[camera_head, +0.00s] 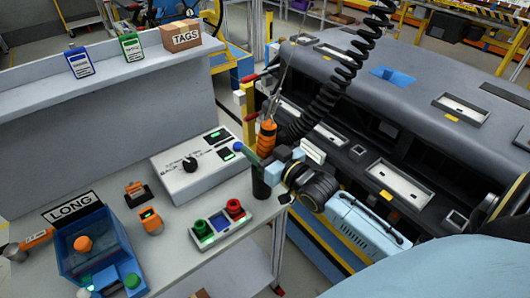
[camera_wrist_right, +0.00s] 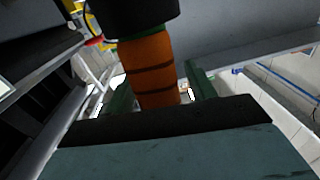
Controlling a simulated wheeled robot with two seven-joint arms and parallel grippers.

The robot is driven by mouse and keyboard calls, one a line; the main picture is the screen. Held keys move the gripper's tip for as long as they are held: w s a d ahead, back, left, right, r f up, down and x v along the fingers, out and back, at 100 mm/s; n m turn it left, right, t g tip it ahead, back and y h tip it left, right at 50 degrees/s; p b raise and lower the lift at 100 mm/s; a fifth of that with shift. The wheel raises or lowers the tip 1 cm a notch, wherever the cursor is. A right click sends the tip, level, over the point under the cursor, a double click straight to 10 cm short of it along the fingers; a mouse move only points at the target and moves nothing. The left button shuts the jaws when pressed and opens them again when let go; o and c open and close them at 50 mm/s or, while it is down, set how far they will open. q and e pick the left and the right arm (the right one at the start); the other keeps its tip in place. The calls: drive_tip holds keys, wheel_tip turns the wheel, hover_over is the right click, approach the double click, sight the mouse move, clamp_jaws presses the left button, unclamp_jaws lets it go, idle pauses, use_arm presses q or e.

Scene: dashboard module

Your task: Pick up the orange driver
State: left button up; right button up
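The orange driver (camera_head: 266,136) is upright near the right end of the bench, with a black part (camera_head: 260,184) below it. In the right wrist view its dark-banded orange body (camera_wrist_right: 152,72) fills the upper middle, with a black cylinder at its top end. My right gripper (camera_head: 258,156) reaches in from the right at the driver. In the wrist view its green fingers (camera_wrist_right: 163,94) stand on either side of the orange body, with a small gap at the right finger. Contact on the left side is unclear. My left gripper is not in view.
A grey control box (camera_head: 192,165) and a small panel with red and green knobs (camera_head: 222,222) are on the bench beside the driver. A blue bin (camera_head: 95,250) stands at the left. A black coiled cable (camera_head: 345,70) hangs close behind the driver. The dashboard module (camera_head: 420,80) is at right.

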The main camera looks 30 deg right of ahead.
clamp_jaws()
drive_tip(key=shift+r, duration=0.1)
